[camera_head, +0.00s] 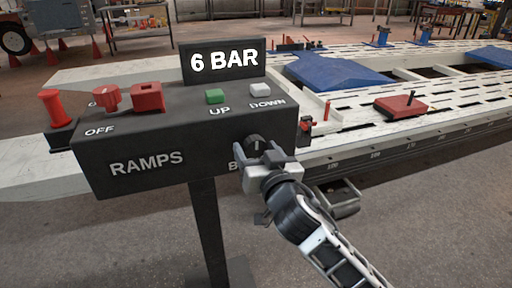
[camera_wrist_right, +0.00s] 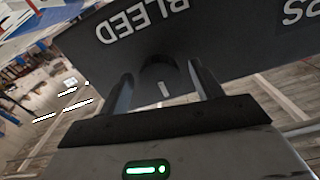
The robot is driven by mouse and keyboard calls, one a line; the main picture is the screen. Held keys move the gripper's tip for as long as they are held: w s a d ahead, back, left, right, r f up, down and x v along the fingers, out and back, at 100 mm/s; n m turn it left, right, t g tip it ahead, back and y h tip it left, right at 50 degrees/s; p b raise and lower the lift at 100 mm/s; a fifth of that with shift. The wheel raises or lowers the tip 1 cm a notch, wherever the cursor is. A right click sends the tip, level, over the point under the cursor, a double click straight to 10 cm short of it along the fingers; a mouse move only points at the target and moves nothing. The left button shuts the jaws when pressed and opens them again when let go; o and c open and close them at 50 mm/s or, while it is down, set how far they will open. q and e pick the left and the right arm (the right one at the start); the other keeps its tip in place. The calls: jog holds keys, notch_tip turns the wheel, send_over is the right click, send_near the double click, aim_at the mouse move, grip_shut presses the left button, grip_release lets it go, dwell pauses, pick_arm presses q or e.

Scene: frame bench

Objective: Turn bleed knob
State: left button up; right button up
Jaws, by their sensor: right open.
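The bleed knob (camera_head: 256,142) is a dark round knob with a white mark, on the front face of the black control box (camera_head: 150,165), at its lower right. The mark looks about upright in the head view. My right gripper (camera_head: 262,157) is open in front of the knob and hides most of the BLEED label there. In the right wrist view the knob (camera_wrist_right: 158,72) sits between the two open fingers of the gripper (camera_wrist_right: 162,75), with a gap showing on each side. The BLEED lettering (camera_wrist_right: 143,20) shows upside down above it. My left gripper is not in view.
A display (camera_head: 224,61) on the box reads 6 BAR. A white ramp bench (camera_head: 350,120) stands behind.

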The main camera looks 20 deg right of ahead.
jog(key=shift+w, duration=0.6)
jog(key=c, duration=1)
